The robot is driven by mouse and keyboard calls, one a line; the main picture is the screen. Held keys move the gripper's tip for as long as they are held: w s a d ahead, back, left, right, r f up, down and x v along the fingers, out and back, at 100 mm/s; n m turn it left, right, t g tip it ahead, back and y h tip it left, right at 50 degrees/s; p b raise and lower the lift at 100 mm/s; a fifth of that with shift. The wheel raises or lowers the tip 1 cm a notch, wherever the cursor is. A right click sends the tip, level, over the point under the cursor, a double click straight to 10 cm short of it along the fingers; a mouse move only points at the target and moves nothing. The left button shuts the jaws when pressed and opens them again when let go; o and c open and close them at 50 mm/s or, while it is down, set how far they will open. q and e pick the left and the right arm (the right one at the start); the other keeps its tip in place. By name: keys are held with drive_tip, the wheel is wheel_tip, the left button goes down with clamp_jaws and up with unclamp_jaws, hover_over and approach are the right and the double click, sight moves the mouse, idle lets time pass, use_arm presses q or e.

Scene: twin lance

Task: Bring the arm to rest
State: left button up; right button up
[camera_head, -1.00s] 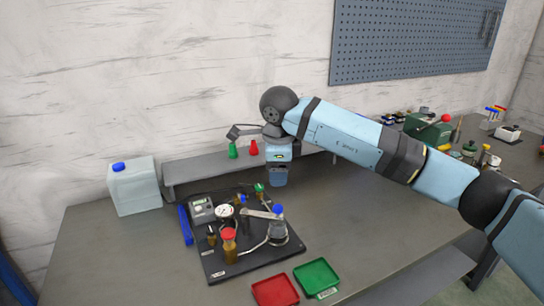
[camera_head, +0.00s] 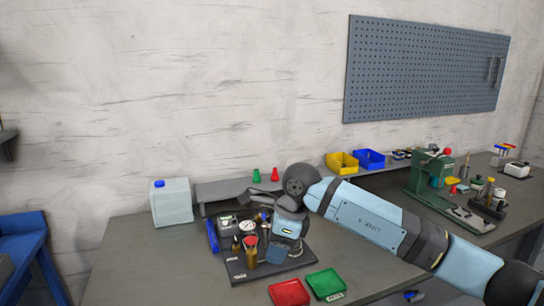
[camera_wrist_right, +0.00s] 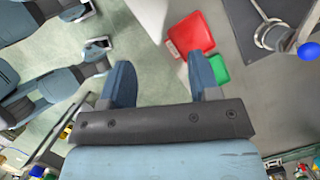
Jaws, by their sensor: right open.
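My right arm (camera_head: 372,225) reaches in from the right, and its gripper (camera_head: 279,250) hangs over the right part of the black board (camera_head: 238,279). The gripper hides part of the board and things on it. In the right wrist view my right gripper (camera_wrist_right: 160,68) has its two blue fingers apart, with nothing between them. My left gripper is not in view.
The board carries a gauge (camera_head: 247,225), bottles and a red-topped part (camera_head: 250,241). A red tray (camera_head: 289,292) and green tray (camera_head: 325,283) lie in front. A white canister (camera_head: 172,203), a shelf (camera_head: 225,190) and a green press (camera_head: 428,173) stand behind.

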drive_tip(key=s+a+f+m+g+y, duration=0.4)
drive_tip(key=s+a+y, duration=0.6)
drive_tip(key=s+y, duration=0.15)
drive_tip(key=s+d+f+n+t+h, duration=0.15)
drive_tip(key=d+f+n+t, duration=0.4)
drive_tip(key=n, duration=0.65)
drive_tip(key=d+f+n+t+h, duration=0.25)
drive_tip(key=d+n+t, duration=0.35)
drive_tip(key=n+t, duration=0.45)
drive_tip(key=s+d+f+n+t+h, duration=0.15)
drive_tip(key=d+f+n+t, duration=0.4)
drive_tip(key=n, duration=0.75)
drive_tip(key=s+d+f+m+g+h, duration=0.3)
drive_tip(key=s+d+f+m+g, duration=0.15)
drive_tip(key=s+f, duration=0.35)
drive_tip(key=s+d+f+m+g+h, duration=0.3)
drive_tip(key=s+d+f+m, duration=0.3)
drive_tip(key=s+f, duration=0.1)
use_arm(q)
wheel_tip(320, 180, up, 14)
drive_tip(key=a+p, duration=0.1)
drive_tip(key=p, duration=1.5)
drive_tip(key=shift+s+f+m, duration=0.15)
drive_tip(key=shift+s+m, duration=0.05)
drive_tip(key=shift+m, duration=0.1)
use_arm(e)
wheel_tip(320, 180, up, 14)
drive_tip(key=s+d+n, duration=0.1)
drive_tip(key=shift+f+t, duration=0.25)
drive_tip(key=shift+t, duration=0.15)
